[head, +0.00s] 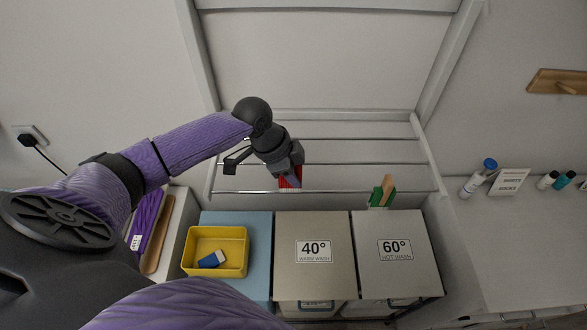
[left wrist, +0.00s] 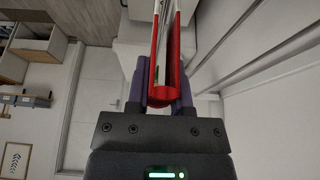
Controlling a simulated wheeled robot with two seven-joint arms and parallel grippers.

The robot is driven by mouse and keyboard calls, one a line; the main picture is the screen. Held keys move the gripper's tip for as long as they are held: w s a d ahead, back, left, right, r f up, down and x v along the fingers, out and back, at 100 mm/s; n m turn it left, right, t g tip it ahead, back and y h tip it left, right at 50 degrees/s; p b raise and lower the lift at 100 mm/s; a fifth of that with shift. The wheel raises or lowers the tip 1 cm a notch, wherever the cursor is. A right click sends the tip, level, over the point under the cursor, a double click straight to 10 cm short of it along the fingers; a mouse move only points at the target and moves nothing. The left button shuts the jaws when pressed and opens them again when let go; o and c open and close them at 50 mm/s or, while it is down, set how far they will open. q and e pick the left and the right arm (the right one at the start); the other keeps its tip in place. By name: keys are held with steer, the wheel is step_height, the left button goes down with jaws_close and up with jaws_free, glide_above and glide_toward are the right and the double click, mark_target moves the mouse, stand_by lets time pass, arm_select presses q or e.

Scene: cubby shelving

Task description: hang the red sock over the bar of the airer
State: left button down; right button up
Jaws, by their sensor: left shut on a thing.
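The red sock (head: 297,183) hangs from my left gripper (head: 291,181) at the front bar of the airer (head: 350,192) in the head view. Most of the sock is hidden by the gripper. In the left wrist view the sock (left wrist: 162,98) is folded in a U, its two sides running away from me. My left gripper (left wrist: 161,90) is shut on it, with a finger on each side. I cannot tell whether the sock touches or straddles the bar. My right gripper is not in view.
Below the airer stand a blue-topped unit with a yellow tray (head: 216,275) and two bins marked 40° (head: 313,275) and 60° (head: 395,278). A green and wooden item (head: 382,191) is near the front bar. Bottles (head: 471,187) stand on the right counter. The bar's right part is bare.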

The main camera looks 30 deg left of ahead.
arm_select(q)
step_height(320, 180, down, 2)
steer(key=shift+w+f+b, duration=0.1)
steer(key=shift+b, duration=0.45)
steer(key=shift+f+b, duration=1.95)
steer(key=shift+f, duration=0.95)
